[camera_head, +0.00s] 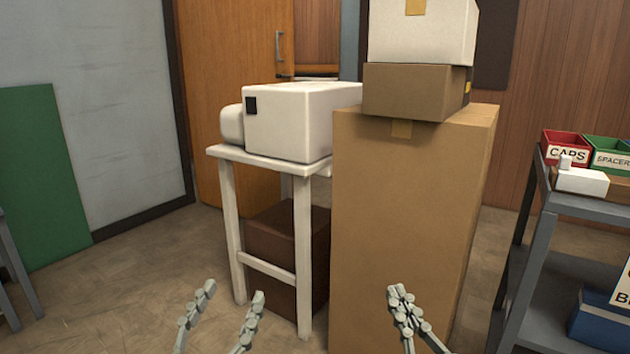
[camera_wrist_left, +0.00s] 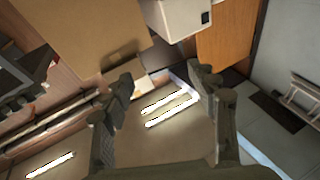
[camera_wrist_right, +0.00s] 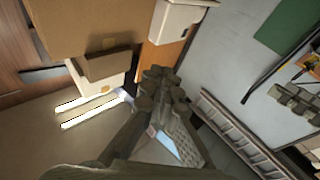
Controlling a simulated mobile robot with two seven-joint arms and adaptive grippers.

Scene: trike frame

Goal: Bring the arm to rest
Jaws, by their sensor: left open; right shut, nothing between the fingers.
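My left gripper (camera_head: 229,312) is at the bottom of the head view, left of centre. Its fingers stand apart with nothing between them. In the left wrist view its two open fingers (camera_wrist_left: 165,98) also show empty. My right gripper (camera_head: 404,304) is at the bottom of the head view, right of centre, in front of the tall cardboard box. Its fingertips are together with nothing held. In the right wrist view the closed fingers (camera_wrist_right: 163,92) meet at the tips. Both grippers point up and forward.
A tall cardboard box (camera_head: 400,220) with smaller boxes on top stands ahead. Left of it a white table (camera_head: 226,153) carries a white machine (camera_head: 290,120). A grey cart (camera_head: 575,205) with a red CAPS bin (camera_head: 566,146) is at the right. Open floor (camera_head: 130,270) lies at left.

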